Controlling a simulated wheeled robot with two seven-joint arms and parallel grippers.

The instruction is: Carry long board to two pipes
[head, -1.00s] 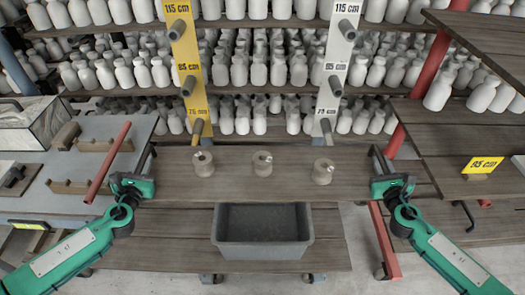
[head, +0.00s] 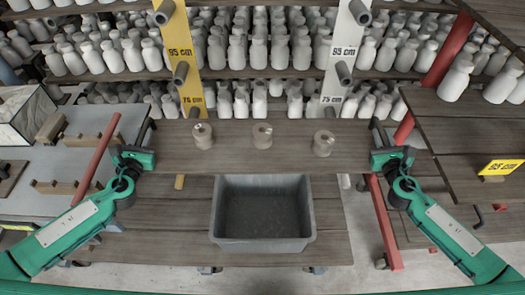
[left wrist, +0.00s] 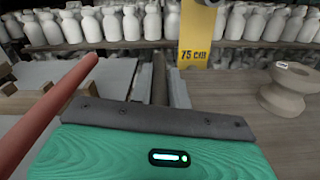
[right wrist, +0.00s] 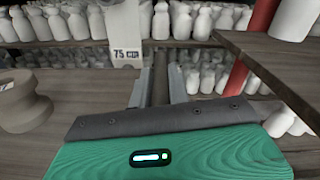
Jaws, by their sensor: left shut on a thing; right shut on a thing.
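The long board (head: 235,162) is a level brown plank across the middle of the head view. My left gripper (head: 138,150) is shut on its left end and my right gripper (head: 384,150) on its right end. Three clay spools (head: 262,136) stand upright on it in a row. Behind it, a yellow post (head: 187,87) and a white post (head: 338,88) carry stub pipes at marked heights. The 95 cm pipes show on the yellow post (head: 181,73) and the white post (head: 343,73). The board's far side hides the posts' lower parts.
A grey bin (head: 262,240) sits on a plank surface below the board. A grey table (head: 75,160) with wooden blocks and a red bar (head: 97,160) is close on the left. A red post and dark shelves (head: 455,130) stand right. White bottles fill the back racks.

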